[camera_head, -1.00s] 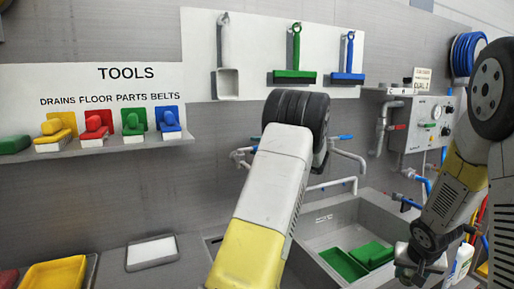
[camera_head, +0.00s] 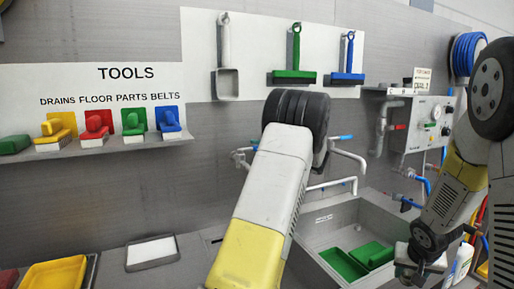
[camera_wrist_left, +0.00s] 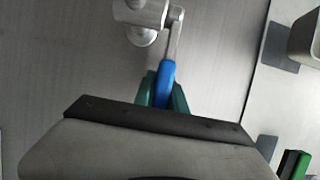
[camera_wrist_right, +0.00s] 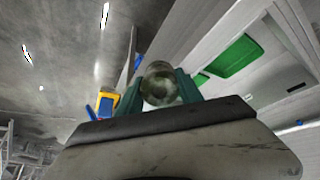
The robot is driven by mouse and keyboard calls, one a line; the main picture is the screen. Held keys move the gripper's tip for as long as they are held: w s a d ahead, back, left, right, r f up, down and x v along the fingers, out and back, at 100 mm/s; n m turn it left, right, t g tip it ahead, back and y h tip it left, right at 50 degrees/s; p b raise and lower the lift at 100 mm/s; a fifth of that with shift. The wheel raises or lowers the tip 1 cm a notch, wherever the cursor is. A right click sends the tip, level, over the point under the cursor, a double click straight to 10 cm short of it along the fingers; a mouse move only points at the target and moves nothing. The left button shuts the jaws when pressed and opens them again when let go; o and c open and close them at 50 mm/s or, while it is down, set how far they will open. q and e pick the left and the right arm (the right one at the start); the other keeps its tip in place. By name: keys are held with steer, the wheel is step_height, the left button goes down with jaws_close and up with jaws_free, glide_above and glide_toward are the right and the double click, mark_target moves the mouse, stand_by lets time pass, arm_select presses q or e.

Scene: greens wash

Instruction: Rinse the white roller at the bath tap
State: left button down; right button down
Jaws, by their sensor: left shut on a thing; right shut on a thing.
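My left gripper (camera_wrist_left: 163,92) is shut on a blue tap lever (camera_wrist_left: 165,82), its green fingers on either side of it, with the grey metal tap body (camera_wrist_left: 143,18) beyond. In the head view my left arm hides this gripper. My right gripper (camera_wrist_right: 158,88) is shut on a pale, mottled round thing seen end-on, apparently the white roller (camera_wrist_right: 160,84). In the head view my right wrist (camera_head: 427,240) is over the right side of the bath (camera_head: 342,212); the roller is not clear there. I see no running water.
A white tray (camera_head: 152,252) and a yellow tray (camera_head: 55,275) stand to the left. Pipes and a control box (camera_head: 425,125) are on the wall at right. A tool shelf (camera_head: 100,145) hangs at left.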

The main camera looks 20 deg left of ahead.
arm_select(q)
steer(key=shift+f, duration=0.1)
stand_by(0.7)
steer(key=shift+s+d+m+t+h, duration=0.3)
steer(key=shift+d+m+t+h, duration=0.25)
steer(key=shift+m+t, duration=0.45)
steer(key=shift+s+d+m+t+h, duration=0.25)
steer(key=shift+d+m+t+h, duration=0.3)
steer(key=shift+t, duration=0.75)
steer(key=shift+a, duration=0.1)
steer(key=c, duration=1.4)
jaws_free()
steer(key=shift+o, duration=0.2)
steer(key=v, duration=1.2)
